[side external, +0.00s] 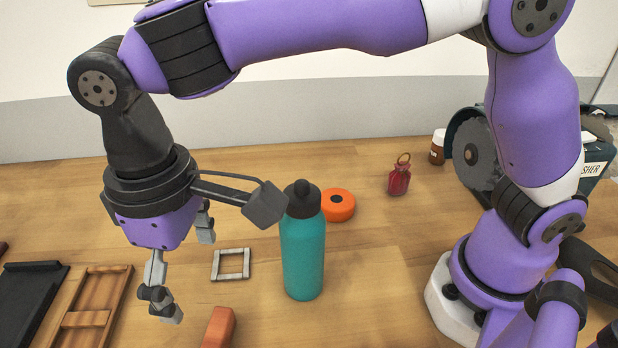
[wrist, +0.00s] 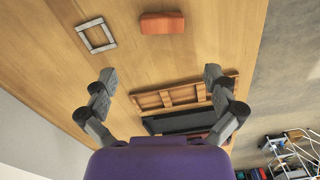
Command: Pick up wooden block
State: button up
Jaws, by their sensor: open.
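The wooden block, a reddish-orange brick shape (side external: 218,328), lies on the table at the bottom edge of the side view, partly cut off. It also shows whole in the wrist view (wrist: 162,23), at the top centre beyond the fingertips. My gripper (side external: 188,274) is open and empty above the table, up and to the left of the block in the side view. In the wrist view its two fingers (wrist: 160,76) are spread wide apart, with nothing between them touching either finger.
A small grey square frame (side external: 231,264) lies near the block. A teal bottle (side external: 303,255) stands upright to the right, before an orange round object (side external: 338,204). A brown wooden frame (side external: 97,310) and a black flat piece (side external: 30,295) lie left. A red bottle (side external: 399,180) stands behind.

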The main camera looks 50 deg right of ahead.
aim_at(216, 331)
notch_tip(216, 331, down, 13)
jog(key=shift+s+a+f, duration=0.1)
jog(key=shift+s, duration=0.05)
jog(key=c, duration=0.8)
